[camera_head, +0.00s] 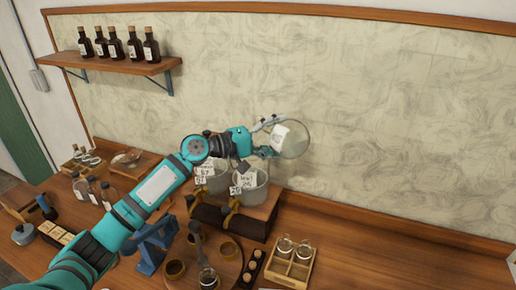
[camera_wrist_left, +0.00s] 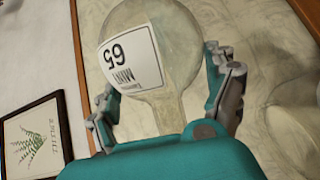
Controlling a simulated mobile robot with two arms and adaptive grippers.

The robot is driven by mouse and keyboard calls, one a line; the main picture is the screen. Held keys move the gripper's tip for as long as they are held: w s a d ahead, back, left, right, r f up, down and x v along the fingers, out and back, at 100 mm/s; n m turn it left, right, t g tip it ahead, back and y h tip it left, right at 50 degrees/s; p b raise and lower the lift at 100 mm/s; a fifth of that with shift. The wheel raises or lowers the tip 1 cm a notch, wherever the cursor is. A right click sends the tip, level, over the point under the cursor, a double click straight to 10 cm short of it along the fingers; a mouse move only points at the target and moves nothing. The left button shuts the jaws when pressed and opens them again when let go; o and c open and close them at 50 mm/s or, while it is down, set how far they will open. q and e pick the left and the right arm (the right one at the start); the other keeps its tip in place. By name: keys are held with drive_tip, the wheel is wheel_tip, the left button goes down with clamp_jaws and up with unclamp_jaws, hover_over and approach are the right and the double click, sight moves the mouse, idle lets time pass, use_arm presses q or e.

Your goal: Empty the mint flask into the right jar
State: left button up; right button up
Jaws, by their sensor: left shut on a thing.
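The mint flask (camera_head: 296,143) is a round clear glass flask with a white label, held up above the jars. In the left wrist view the flask (camera_wrist_left: 177,45) has a label reading "MINT 65", upside down in that picture. My left gripper (camera_head: 267,137) is shut on it around the neck side. The flask is tilted, with its round body to the right. The right jar (camera_head: 256,192) is a clear glass jar with a white label and a brass tap, on a wooden stand, below the gripper. A left jar (camera_head: 216,183) stands beside it. My right gripper is not visible.
A round wooden tray with brass cups (camera_head: 228,249) stands in front of the jars. A wooden rack with small glass jars (camera_head: 285,245) is to the right. Bottles (camera_head: 92,190) stand at left. A wall shelf (camera_head: 115,66) holds several dark bottles. The counter at right is clear.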

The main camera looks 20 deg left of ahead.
sight(273, 127)
use_arm(q)
drive_tip(key=shift+s+r+n, duration=0.2)
drive_tip(key=shift+r+n, duration=0.3)
idle(1.8)
drive_tip(key=shift+w+a+r+n+t+h+p, duration=0.1)
drive_tip(key=shift+a+r+n+t+h+p, duration=0.2)
drive_tip(key=shift+r+n, duration=0.35)
drive_tip(key=shift+w+a+r+n+t+h+p, duration=0.15)
drive_tip(key=shift+r+n+t, duration=0.25)
drive_tip(key=shift+n, duration=0.45)
idle(2.7)
drive_tip(key=shift+a+r+n, duration=0.15)
drive_tip(key=shift+r+n, duration=0.1)
drive_tip(key=shift+n, duration=0.15)
drive_tip(key=shift+a+r+n, duration=0.15)
drive_tip(key=shift+r+n, duration=0.05)
drive_tip(key=shift+n, duration=0.1)
drive_tip(key=shift+f, duration=0.1)
idle(0.5)
